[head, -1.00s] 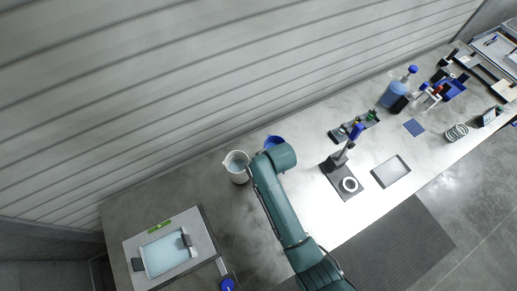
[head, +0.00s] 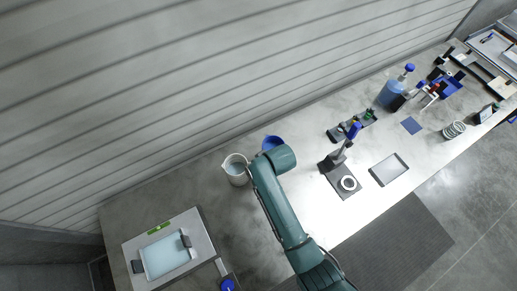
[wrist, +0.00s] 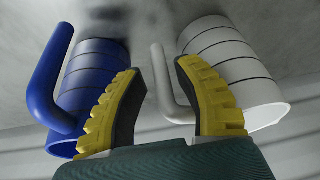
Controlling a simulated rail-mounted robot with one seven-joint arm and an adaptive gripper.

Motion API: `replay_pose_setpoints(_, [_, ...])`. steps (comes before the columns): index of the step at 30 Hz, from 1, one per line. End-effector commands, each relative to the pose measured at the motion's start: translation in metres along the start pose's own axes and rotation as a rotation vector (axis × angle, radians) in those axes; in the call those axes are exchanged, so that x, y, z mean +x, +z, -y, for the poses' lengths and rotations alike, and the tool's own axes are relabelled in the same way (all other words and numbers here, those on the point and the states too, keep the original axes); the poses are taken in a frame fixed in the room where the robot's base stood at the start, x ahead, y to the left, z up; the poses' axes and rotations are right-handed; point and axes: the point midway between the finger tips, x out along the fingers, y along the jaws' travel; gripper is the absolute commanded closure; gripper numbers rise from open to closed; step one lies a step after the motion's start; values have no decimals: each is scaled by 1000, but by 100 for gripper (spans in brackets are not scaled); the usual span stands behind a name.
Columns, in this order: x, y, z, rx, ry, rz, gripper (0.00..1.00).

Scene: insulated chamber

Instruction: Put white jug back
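The white jug (head: 237,176) stands upright on the bench near the back wall, left of my arm in the head view. Pale contents show through its open top. In the wrist view the white jug (wrist: 237,75) is on the right, with dark ring lines and its handle turned toward the fingers. My gripper (wrist: 160,72) is open. Its yellow fingers lie either side of the jug's handle in the picture; I cannot tell if they touch it. In the head view my arm hides the gripper.
A blue jug (wrist: 90,75) stands close to the left finger; it also shows behind my arm (head: 270,142). A stand (head: 340,165) is right of my arm. A flat tray unit (head: 203,240) is at the lower left. Bare bench lies left of the white jug.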

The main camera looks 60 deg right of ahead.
Motion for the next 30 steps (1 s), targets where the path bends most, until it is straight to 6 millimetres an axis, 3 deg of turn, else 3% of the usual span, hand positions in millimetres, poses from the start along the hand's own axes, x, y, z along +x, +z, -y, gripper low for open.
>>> replay_pose_setpoints(6, [-58, -1, 0, 1, 1, -4, 67])
replay_pose_setpoints(12, [-95, 0, 0, 1, 0, -1, 67])
replay_pose_setpoints(24, [-105, -1, 0, -1, 0, -3, 67])
replay_pose_setpoints(26, [-110, -11, 5, -13, 2, -32, 67])
replay_pose_setpoints(29, [-138, -58, 29, -67, 9, -183, 67])
replay_pose_setpoints(30, [-158, -84, 46, -99, 6, -277, 67])
